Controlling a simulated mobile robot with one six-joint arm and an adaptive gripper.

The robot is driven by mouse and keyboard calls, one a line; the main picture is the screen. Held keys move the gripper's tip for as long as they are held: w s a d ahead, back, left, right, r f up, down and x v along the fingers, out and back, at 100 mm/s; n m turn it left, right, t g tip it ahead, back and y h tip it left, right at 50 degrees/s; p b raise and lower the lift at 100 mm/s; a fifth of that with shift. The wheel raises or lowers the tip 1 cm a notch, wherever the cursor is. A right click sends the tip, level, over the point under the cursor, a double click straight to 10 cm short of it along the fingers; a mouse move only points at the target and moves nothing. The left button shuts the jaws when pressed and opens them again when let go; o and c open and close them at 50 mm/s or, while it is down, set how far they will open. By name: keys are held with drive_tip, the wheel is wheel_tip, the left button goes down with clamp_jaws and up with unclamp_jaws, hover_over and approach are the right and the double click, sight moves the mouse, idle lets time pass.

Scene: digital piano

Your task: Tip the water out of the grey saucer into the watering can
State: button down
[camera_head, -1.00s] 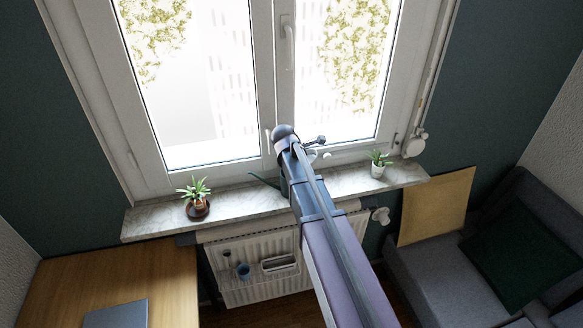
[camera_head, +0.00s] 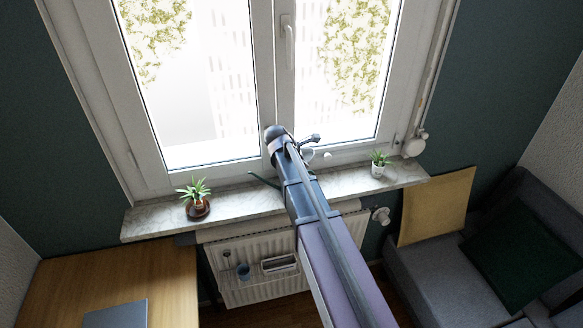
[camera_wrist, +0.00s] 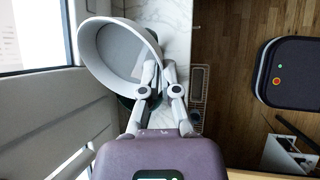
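The grey saucer (camera_wrist: 122,48) shows large in the wrist view, its open side turned partly toward the camera and strongly tilted. My gripper (camera_wrist: 158,72) is shut on the saucer's near right rim. I cannot make out water in it. A dark green thing, apparently the watering can (camera_wrist: 125,102), shows partly below the saucer; most of it is hidden. In the head view a thin dark green spout (camera_head: 264,180) sticks out left of my arm above the sill, and my arm hides the rest.
The marble windowsill (camera_head: 240,202) carries a potted plant in a brown saucer (camera_head: 198,208) on the left and a white-potted plant (camera_head: 378,168) on the right. The window (camera_head: 205,100) stands close behind. A radiator (camera_head: 255,290) is below, a wooden desk (camera_head: 60,285) at left.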

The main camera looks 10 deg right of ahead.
drive_tip(key=shift+w+a+r+n+h+b, duration=0.2)
drive_tip(key=shift+a+h+b, duration=0.15)
drive_tip(key=shift+a+h, duration=0.2)
drive_tip(key=shift+w+a+r+n+h+b, duration=0.1)
drive_tip(key=shift+a+r+h+b, duration=0.1)
drive_tip(key=shift+a+h+b, duration=0.35)
idle(1.8)
drive_tip(key=shift+w+a+r+n+g+h+b, duration=0.1)
drive_tip(key=shift+a+r+n+g+h+b, duration=0.1)
drive_tip(key=shift+h+b, duration=0.35)
drive_tip(key=shift+a+r+n+g+h+b, duration=0.1)
drive_tip(key=shift+a+h+b, duration=0.2)
drive_tip(key=shift+h, duration=0.35)
idle(1.6)
drive_tip(key=shift+d, duration=0.15)
drive_tip(key=y+p, duration=0.1)
drive_tip(key=d+y+p, duration=0.1)
drive_tip(key=y+p, duration=0.1)
drive_tip(key=shift+s+d+f+m, duration=0.3)
drive_tip(key=shift+d+f+m, duration=0.1)
drive_tip(key=shift+f+y, duration=0.1)
drive_tip(key=shift+y, duration=0.2)
drive_tip(key=shift+d, duration=0.1)
